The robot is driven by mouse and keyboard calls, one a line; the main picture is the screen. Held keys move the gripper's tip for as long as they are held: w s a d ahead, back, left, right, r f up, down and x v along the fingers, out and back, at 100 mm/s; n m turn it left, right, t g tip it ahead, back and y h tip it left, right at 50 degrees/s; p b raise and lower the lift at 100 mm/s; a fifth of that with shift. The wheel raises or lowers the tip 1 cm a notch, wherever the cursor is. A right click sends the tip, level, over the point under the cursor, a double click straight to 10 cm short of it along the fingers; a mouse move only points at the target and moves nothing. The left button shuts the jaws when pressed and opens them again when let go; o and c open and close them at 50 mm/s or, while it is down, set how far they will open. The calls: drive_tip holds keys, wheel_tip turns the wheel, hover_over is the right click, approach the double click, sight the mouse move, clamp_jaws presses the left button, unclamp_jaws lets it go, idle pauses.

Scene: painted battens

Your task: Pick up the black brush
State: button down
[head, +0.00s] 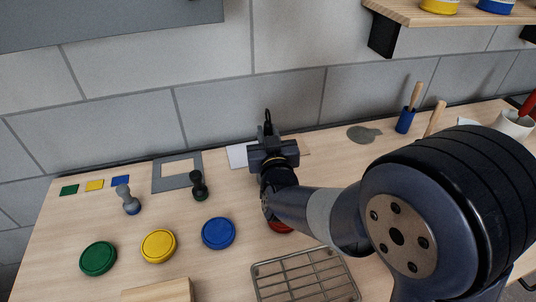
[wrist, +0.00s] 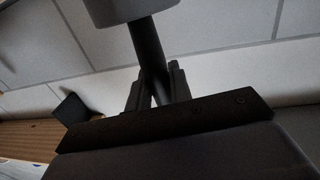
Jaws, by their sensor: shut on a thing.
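My gripper (head: 268,137) is above the back part of the workbench, near the wall. It is shut on the black brush, whose dark upper part (head: 267,120) sticks up past the jaws in the head view. In the wrist view the two fingers of my gripper (wrist: 158,88) close on either side of a dark round handle (wrist: 149,45). A wider grey block (wrist: 128,10) sits at the handle's far end, cut by the frame edge. The rest of the brush is hidden by my gripper.
Green (head: 98,258), yellow (head: 158,246) and blue (head: 218,233) lids lie at the front left. A wire rack (head: 305,278) is at the front. A blue cup (head: 405,121) stands right. A shelf (head: 440,16) overhangs the upper right.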

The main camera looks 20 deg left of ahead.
drive_tip(key=shift+r, duration=0.2)
wheel_tip(320, 180, up, 18)
drive_tip(key=p, duration=0.2)
drive_tip(key=shift+f+p, duration=0.15)
drive_tip(key=shift+p, duration=0.15)
idle(1.2)
